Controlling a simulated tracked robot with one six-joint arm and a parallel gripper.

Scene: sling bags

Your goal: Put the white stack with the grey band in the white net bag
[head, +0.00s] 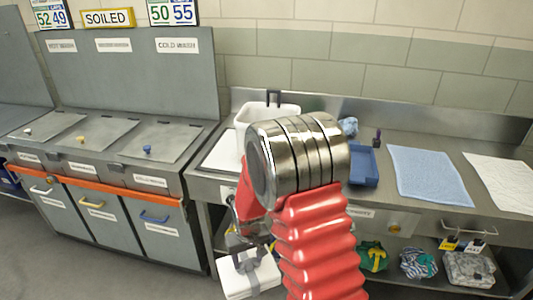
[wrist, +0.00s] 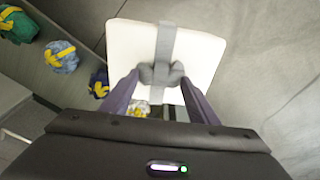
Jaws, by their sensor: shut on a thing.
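The white stack with the grey band (head: 235,283) hangs low in front of the counter in the head view, partly behind my red arm. It fills the upper middle of the wrist view as a flat white square (wrist: 135,45). My gripper (wrist: 160,76) is shut on the knot of the grey band; in the head view, my gripper (head: 247,260) is largely hidden by my arm. A whitish bundle with yellow (wrist: 140,107) shows between the fingers below the stack in the wrist view. I cannot tell whether it is the white net bag.
Bundled bags, green (head: 372,256), striped (head: 418,263) and grey (head: 470,268), lie on the lower shelf. The counter bears a white tub (head: 243,120), a blue tray (head: 363,166) and a blue cloth (head: 430,175). Grey lidded bins (head: 180,225) stand at left. Floor beside the stack is clear.

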